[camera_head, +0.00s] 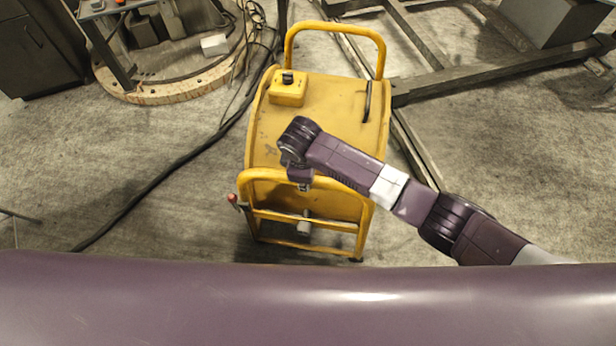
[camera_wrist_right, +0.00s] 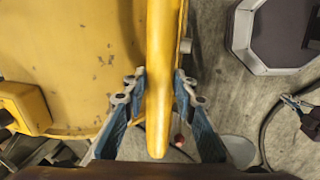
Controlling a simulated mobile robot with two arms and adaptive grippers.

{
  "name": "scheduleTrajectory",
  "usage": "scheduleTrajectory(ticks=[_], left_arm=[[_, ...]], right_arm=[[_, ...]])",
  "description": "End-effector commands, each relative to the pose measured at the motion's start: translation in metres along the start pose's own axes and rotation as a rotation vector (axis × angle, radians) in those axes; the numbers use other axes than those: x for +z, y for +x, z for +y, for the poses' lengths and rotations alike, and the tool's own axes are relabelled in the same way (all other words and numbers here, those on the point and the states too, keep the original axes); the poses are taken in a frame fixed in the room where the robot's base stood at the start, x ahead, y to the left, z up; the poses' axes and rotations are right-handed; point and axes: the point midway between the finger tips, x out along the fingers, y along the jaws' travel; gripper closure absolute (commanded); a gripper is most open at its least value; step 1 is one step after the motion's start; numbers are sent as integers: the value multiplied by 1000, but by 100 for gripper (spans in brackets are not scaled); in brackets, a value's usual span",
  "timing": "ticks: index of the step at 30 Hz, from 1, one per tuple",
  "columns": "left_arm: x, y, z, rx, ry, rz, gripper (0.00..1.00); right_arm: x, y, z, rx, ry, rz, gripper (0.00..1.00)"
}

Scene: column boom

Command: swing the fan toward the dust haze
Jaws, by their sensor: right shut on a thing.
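The fan is a yellow drum-shaped housing (camera_head: 325,115) in a yellow tubular frame, standing on the concrete floor in the middle of the head view. Its near handle bar (camera_head: 262,174) faces me. My right gripper (camera_head: 302,185) comes in from the right and is at this near bar. In the right wrist view the yellow bar (camera_wrist_right: 160,60) runs between the two blue-grey fingers of my right gripper (camera_wrist_right: 160,88), which is shut on it. I cannot make out a dust haze in either view.
A black cable (camera_head: 165,175) runs along the floor left of the fan. A round wooden-edged platform (camera_head: 165,94) lies at the back left. Metal beams (camera_head: 470,68) lie close behind the fan on the right. Bare floor shows on both sides.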

Motion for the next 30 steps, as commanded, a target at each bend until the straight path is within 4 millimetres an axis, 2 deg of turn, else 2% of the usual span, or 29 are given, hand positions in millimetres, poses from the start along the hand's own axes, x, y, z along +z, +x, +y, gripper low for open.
scheduleTrajectory(ticks=[1,2,6,17,20,30], left_arm=[[0,0,0,0,0,0,100],[0,0,0,0,0,0,100],[0,0,0,0,1,0,100],[2,0,-3,-4,2,-1,100],[1,0,-2,-3,2,-1,100],[0,0,-1,-1,1,0,100]], right_arm=[[-4,-1,-2,-3,-4,9,100],[-4,-1,-2,-3,-4,9,72],[-2,-1,-1,-2,-3,6,57],[-1,-6,0,0,-2,4,57],[-1,-18,0,1,-2,5,57],[-2,-89,0,2,-4,6,57]])
